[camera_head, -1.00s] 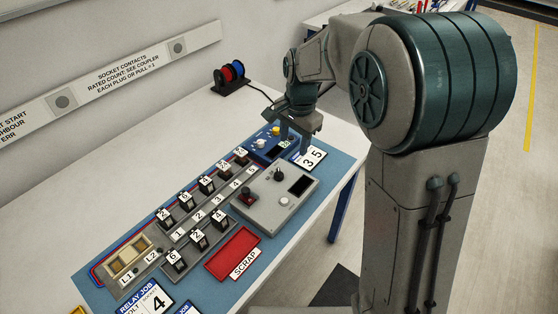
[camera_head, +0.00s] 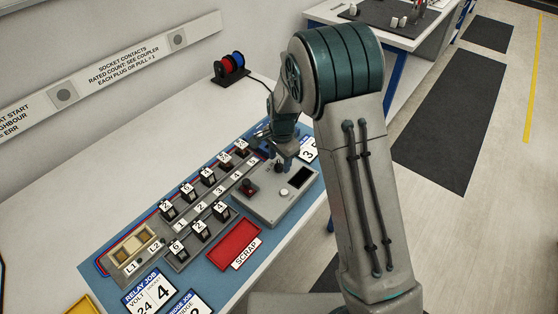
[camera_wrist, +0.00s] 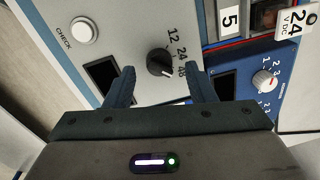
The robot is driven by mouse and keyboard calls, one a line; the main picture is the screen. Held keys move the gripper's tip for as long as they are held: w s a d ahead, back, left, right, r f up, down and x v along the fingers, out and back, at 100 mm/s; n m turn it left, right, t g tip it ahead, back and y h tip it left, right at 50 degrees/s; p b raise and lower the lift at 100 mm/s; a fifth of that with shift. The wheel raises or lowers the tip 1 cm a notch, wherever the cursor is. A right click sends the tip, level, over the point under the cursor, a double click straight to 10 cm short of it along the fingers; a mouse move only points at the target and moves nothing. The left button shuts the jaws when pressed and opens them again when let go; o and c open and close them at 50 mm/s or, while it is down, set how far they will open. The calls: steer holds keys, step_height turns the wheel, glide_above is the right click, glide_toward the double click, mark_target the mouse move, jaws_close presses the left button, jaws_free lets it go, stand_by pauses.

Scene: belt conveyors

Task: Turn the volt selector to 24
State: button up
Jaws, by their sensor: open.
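The volt selector is a black round knob (camera_wrist: 160,63) on a grey box, with the printed marks 12, 24 and 48 beside it in the wrist view. A small pale mark shows on the knob's lower right edge, toward the 48 side; its exact setting is hard to read. My gripper (camera_wrist: 160,75) is open, with one finger on each side of the knob and visible gaps between. Whether the fingertips are level with the knob is unclear. In the head view my gripper (camera_head: 285,163) is over the back of the grey box (camera_head: 263,205), partly hiding the knob.
A blue unit with a white knob (camera_wrist: 264,81) lies close to my right finger. Numbered relays (camera_head: 200,229) and a red SCRAP tray (camera_head: 233,243) are nearby.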

steer(key=shift+f, duration=0.8)
steer(key=c, duration=1)
steer(key=shift+o, duration=0.2)
steer(key=shift+w, duration=0.1)
steer(key=n+b, duration=0.2)
steer(key=n, duration=0.1)
steer(key=shift+f+n, duration=0.1)
steer(key=shift+n, duration=0.3)
steer(key=shift+n+g+b, duration=0.3)
steer(key=shift+n+b, duration=0.85)
steer(key=shift+n, duration=1.35)
